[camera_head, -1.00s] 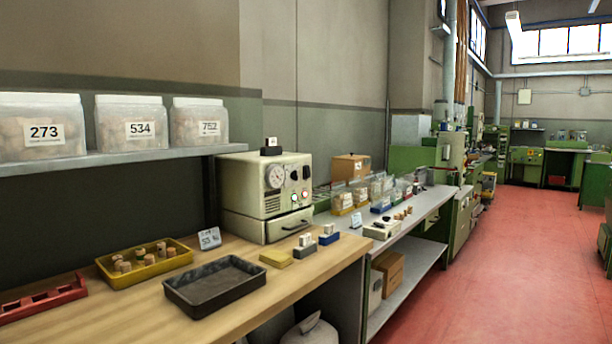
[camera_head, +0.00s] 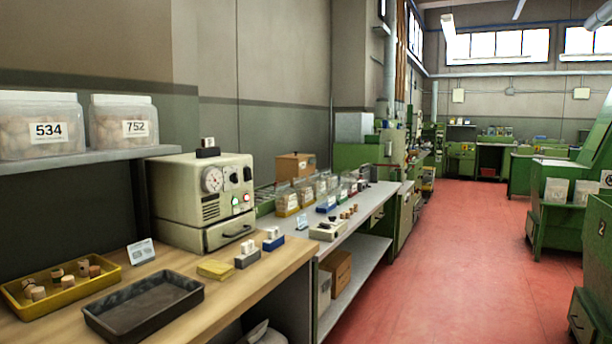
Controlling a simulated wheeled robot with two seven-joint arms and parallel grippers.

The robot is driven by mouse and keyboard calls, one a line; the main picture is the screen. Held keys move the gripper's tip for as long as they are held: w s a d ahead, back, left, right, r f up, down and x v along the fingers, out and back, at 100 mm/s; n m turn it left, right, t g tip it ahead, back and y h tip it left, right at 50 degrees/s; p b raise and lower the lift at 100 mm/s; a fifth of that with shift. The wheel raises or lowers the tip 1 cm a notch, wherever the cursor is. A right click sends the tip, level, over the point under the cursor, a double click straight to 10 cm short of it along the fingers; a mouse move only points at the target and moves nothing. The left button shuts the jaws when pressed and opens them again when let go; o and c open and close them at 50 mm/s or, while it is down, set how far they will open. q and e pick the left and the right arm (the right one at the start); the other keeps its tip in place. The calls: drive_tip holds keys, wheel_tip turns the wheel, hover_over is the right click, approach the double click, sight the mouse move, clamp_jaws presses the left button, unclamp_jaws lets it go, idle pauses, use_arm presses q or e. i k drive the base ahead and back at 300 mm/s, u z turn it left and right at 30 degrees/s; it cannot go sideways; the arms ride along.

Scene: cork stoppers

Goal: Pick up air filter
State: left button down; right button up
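I cannot make out an air filter in the head view. Neither of my grippers is in view. On the near wooden bench (camera_head: 215,318) stand a yellow tray (camera_head: 92,290) with several cork stoppers, an empty dark tray (camera_head: 150,312) and a cream machine (camera_head: 170,215) with a round gauge and a drawer. A flat yellow block (camera_head: 215,269) lies in front of the machine.
Clear bins labelled 534 (camera_head: 42,150) and 752 (camera_head: 128,142) sit on the wall shelf. A grey bench (camera_head: 372,200) with small bins and a cardboard box (camera_head: 295,166) continues beyond. The red floor (camera_head: 440,260) is open; green machines (camera_head: 555,215) stand at right.

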sight(208, 143)
drive_tip(key=z, duration=0.9)
drive_tip(key=i, duration=2)
drive_tip(key=u, duration=0.95)
drive_tip(key=i, duration=0.3)
drive_tip(key=u, duration=0.3)
